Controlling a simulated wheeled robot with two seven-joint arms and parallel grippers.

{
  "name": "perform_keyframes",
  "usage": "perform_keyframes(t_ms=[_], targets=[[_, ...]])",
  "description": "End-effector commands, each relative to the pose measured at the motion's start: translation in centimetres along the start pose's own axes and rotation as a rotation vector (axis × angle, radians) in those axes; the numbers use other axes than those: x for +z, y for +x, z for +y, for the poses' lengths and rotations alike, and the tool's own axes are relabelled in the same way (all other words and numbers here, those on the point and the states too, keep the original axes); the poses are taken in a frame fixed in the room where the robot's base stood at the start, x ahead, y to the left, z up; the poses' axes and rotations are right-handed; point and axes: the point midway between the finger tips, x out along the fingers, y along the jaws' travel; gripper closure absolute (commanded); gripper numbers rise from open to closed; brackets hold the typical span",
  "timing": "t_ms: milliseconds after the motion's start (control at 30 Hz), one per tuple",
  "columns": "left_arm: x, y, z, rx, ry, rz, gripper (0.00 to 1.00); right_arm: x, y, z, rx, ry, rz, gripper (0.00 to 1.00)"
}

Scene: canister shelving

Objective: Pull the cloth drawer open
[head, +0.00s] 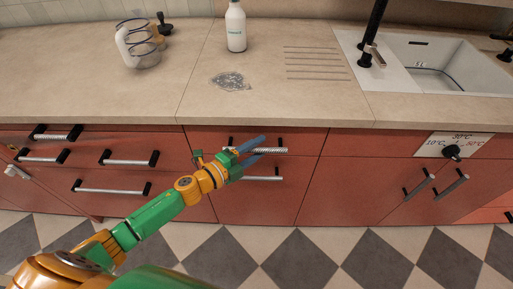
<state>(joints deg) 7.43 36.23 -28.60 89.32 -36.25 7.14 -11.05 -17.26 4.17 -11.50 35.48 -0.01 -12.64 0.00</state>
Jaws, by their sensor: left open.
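My left gripper (262,147) is open at the red cabinet front below the counter. Its two blue-grey fingers appear spread above and below the silver bar handle (275,150) of an upper drawer (310,141); I cannot tell whether they touch it. That drawer looks closed, flush with the front. Another bar handle (265,178) sits just below, on a lower front. No label shows which drawer is the cloth drawer. My right gripper is not in view.
More handled drawers (130,162) are at the left. On the counter (300,100) stand a white bottle (236,28), a glass jug (142,50) and a dark stamp-like object (163,28). A sink (440,68) is at the right. The checkered floor (300,250) before the cabinets is clear.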

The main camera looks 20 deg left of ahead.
Motion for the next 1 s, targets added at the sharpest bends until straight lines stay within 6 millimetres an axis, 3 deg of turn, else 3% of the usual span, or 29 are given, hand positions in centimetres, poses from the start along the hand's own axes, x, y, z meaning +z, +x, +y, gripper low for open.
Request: perform_keyframes(t_ms=[133, 333, 1000], targets=[[0.0, -0.02, 0.03, 0.0, -0.001, 0.0, 0.48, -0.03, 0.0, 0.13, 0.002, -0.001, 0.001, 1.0], [0.0, -0.04, 0.04, 0.0, -0.001, 0.0, 1.0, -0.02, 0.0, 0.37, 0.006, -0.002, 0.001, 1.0], [0.01, -0.04, 0.01, 0.0, -0.001, 0.0, 1.0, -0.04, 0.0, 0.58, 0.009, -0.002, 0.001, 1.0]])
